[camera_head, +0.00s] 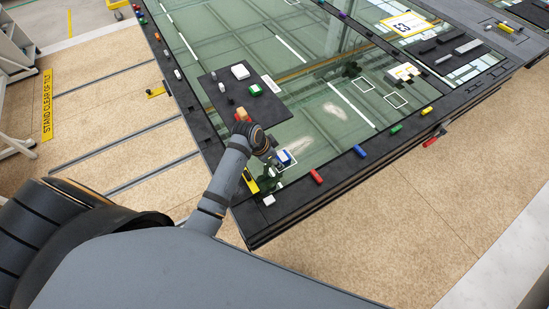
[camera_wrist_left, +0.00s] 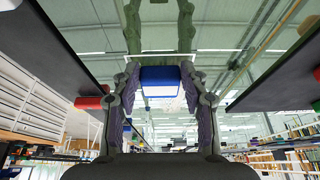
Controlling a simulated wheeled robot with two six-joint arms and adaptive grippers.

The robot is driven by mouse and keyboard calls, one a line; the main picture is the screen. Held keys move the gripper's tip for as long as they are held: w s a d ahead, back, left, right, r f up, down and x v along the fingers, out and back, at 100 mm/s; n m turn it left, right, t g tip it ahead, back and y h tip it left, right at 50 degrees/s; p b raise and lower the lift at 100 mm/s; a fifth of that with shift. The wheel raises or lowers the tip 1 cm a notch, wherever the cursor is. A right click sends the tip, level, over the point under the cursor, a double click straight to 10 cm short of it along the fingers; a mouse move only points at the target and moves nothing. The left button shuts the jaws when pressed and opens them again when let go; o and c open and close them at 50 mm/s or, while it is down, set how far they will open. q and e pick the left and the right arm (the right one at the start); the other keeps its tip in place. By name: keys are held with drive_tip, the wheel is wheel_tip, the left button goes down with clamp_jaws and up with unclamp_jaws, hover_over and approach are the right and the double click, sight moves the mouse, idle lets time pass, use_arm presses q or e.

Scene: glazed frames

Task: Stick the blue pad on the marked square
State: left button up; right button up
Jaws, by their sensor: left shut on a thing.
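The blue pad (camera_head: 284,156) is a small block, blue with some white, near the front left part of the glass. In the left wrist view the blue pad (camera_wrist_left: 160,76) sits between the two fingers. My left gripper (camera_head: 276,163) is shut on it. A white-outlined marked square (camera_head: 293,165) lies on the glass around or just under the pad, partly hidden by pad and gripper. The gripper's mirror image shows in the glass. I cannot tell whether the pad touches the glass. My right gripper is not in view.
A dark mat (camera_head: 262,105) with green and white blocks lies left of centre on the glass pane (camera_head: 320,110). Two other outlined squares (camera_head: 395,100) are farther right. Coloured clamps, red (camera_head: 316,176) and green (camera_head: 396,128) among them, line the dark frame edge (camera_head: 340,166).

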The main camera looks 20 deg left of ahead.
use_arm(q)
drive_tip(key=o, duration=0.8)
drive_tip(key=shift+r, duration=0.1)
drive_tip(key=v, duration=1.1)
drive_tip(key=shift+s+a+r, duration=0.1)
drive_tip(key=shift+s+r, duration=0.1)
drive_tip(key=shift+r, duration=0.1)
